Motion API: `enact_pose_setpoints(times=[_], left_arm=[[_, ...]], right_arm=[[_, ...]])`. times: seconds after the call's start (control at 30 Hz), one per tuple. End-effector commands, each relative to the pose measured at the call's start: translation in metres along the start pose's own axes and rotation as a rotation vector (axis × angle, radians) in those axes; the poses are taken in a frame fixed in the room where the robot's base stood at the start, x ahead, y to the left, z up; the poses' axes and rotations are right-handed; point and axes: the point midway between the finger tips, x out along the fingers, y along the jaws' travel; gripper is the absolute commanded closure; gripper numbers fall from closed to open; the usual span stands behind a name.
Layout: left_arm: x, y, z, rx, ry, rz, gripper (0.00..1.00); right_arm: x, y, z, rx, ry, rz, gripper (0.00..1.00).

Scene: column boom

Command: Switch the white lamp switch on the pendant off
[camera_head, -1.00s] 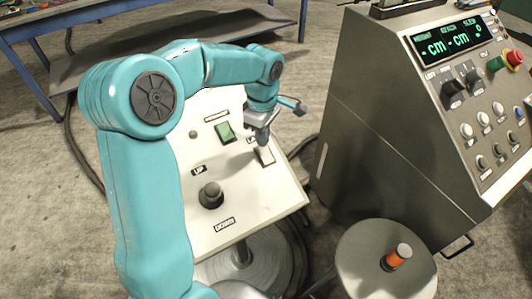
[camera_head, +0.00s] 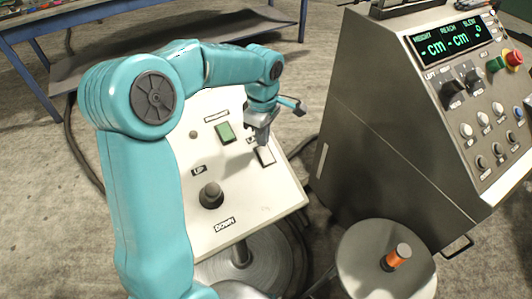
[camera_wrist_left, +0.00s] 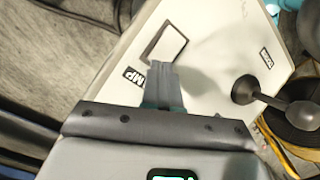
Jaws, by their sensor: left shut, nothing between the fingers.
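The pendant (camera_head: 262,205) is a white slanted panel on a round base. Its white lamp switch (camera_head: 265,156) is a pale rocker in a dark frame near the right edge, and it also shows in the left wrist view (camera_wrist_left: 166,42) beside a label ending in "MP". My left gripper (camera_head: 262,143) is shut and empty, its tips at the switch's upper edge in the head view. In the wrist view the closed fingertips (camera_wrist_left: 176,66) lie just below the switch frame. I cannot tell whether they touch the panel. My right gripper is not in view.
A green switch (camera_head: 225,132) and a black UP/DOWN joystick (camera_head: 211,195) sit on the same panel. A grey console (camera_head: 400,120) with a green display stands at the right. A round post with an orange-banded knob (camera_head: 396,257) is in front.

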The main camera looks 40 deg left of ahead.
Motion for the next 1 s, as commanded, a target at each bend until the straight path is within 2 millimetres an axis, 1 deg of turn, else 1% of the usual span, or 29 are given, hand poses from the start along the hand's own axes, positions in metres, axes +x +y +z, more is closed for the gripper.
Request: enact_pose_setpoints(times=[0.27, 1.0], left_arm=[[0.001, 0.0, 0.0, 0.0, 0.0, 0.0, 1.0], [0.012, 0.0, 0.0, 0.0, 0.0, 0.0, 1.0]], right_arm=[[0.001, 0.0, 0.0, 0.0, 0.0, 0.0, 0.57], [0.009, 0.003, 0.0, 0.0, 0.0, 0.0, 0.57]])
